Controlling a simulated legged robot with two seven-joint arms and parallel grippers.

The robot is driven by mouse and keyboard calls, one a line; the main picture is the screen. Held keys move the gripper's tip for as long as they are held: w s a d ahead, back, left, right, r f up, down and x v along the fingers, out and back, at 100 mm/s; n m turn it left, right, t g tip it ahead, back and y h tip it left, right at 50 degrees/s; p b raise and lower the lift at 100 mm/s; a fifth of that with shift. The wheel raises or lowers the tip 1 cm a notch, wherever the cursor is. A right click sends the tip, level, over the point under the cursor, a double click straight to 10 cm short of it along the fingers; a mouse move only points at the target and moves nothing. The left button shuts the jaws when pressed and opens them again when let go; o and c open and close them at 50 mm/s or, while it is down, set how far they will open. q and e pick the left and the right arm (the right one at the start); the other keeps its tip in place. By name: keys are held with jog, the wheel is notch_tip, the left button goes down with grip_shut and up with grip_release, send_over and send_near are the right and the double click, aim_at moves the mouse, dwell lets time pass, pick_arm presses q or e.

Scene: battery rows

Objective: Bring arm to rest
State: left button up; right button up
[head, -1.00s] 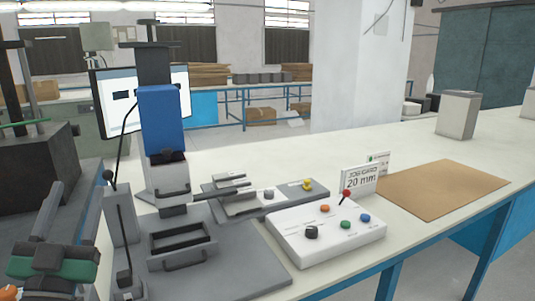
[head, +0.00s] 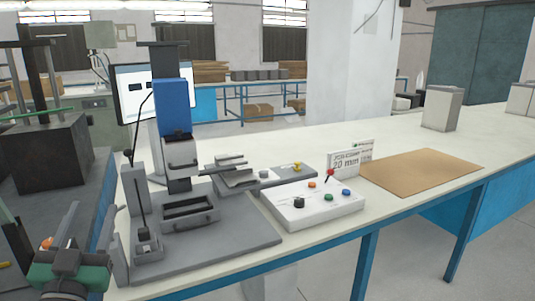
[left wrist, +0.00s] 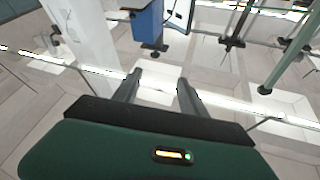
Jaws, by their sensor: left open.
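My left gripper (head: 68,226) is at the lower left of the head view, beside the left end of the bench, with its green body low in the picture. It stands apart from the press. In the left wrist view its two grey fingers (left wrist: 158,85) are spread with nothing between them. My right gripper is in neither view.
The pale bench (head: 410,143) carries a press with a blue head (head: 172,106), a white button box (head: 310,215), a "20 mm" sign (head: 347,160) and a brown mat (head: 422,169). A dark machine block (head: 50,158) stands at far left. Clear floor (head: 420,260) lies front right.

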pick_arm(q)
jog(key=w+d+f+n+g+h, duration=0.1)
jog(key=d+f+g, duration=0.3)
jog(key=f, duration=0.8)
jog(key=w+d+f+g+h, duration=0.15)
jog(key=f+g, duration=0.35)
jog(key=f, duration=0.6)
jog(key=s+d+f+g+h, duration=0.1)
jog(key=s+d+f+g, duration=0.4)
jog(key=s+f, duration=0.3)
jog(key=s+d+f+g+h, duration=0.1)
jog(key=s+d+f+g, duration=0.4)
jog(key=f, duration=0.5)
jog(key=w+p+v, duration=0.2)
jog(key=p+v, duration=1)
jog(key=p, duration=0.1)
jog(key=w+r+p+v, duration=0.1)
jog(key=w+p+v, duration=0.1)
jog(key=p+v, duration=1)
jog(key=shift+r+m+g+p, duration=0.3)
jog(key=shift+m+g+p, duration=0.1)
jog(key=shift+p, duration=0.05)
jog(key=shift+s, duration=0.2)
